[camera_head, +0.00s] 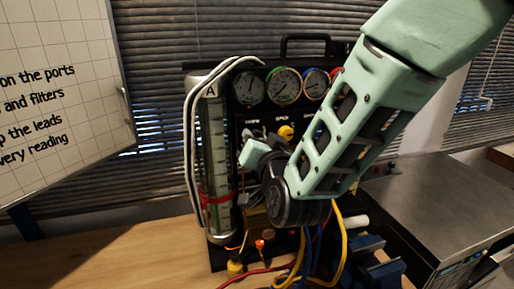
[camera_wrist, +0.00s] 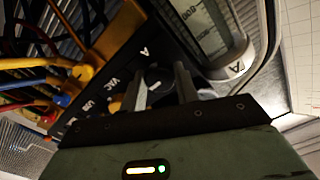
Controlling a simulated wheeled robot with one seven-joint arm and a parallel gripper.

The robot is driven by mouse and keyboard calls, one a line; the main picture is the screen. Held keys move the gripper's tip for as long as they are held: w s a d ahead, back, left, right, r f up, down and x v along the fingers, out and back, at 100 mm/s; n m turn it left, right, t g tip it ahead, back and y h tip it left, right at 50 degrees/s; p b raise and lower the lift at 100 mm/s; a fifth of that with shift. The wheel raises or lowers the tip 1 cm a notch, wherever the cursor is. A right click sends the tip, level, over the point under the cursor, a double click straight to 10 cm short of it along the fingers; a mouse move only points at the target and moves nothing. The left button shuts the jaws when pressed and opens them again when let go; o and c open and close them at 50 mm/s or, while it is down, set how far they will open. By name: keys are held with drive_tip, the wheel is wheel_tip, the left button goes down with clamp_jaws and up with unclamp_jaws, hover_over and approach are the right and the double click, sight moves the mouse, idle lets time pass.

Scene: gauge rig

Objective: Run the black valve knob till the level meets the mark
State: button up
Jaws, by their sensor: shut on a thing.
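The black valve knob (camera_wrist: 155,76), with a pale pointer line, sits on the dark panel in the wrist view. My gripper (camera_wrist: 159,84) has a finger on either side of it and is shut on it. In the head view my arm hides the knob and the fingertips. The clear level tube (camera_head: 217,150), labelled A, stands upright at the panel's left, with a red mark band (camera_head: 216,199) around its lower part. The level in the tube is too small to make out. The tube also shows at the top of the wrist view (camera_wrist: 205,25).
Several round gauges (camera_head: 285,86) line the panel top. A yellow knob (camera_head: 286,132) is beside my arm. Yellow, blue and red leads (camera_head: 341,240) hang at the panel's foot. A whiteboard (camera_head: 60,100) stands left and a metal box (camera_head: 440,195) right. The wooden bench (camera_head: 110,255) is bare at left.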

drive_tip(key=o, duration=1)
drive_tip(key=shift+c, duration=0.2)
drive_tip(key=shift+s, duration=0.1)
drive_tip(key=b+v, duration=1.3)
drive_tip(key=v, duration=0.4)
drive_tip(key=shift+s+d+r, duration=0.1)
drive_tip(key=shift+s, duration=0.05)
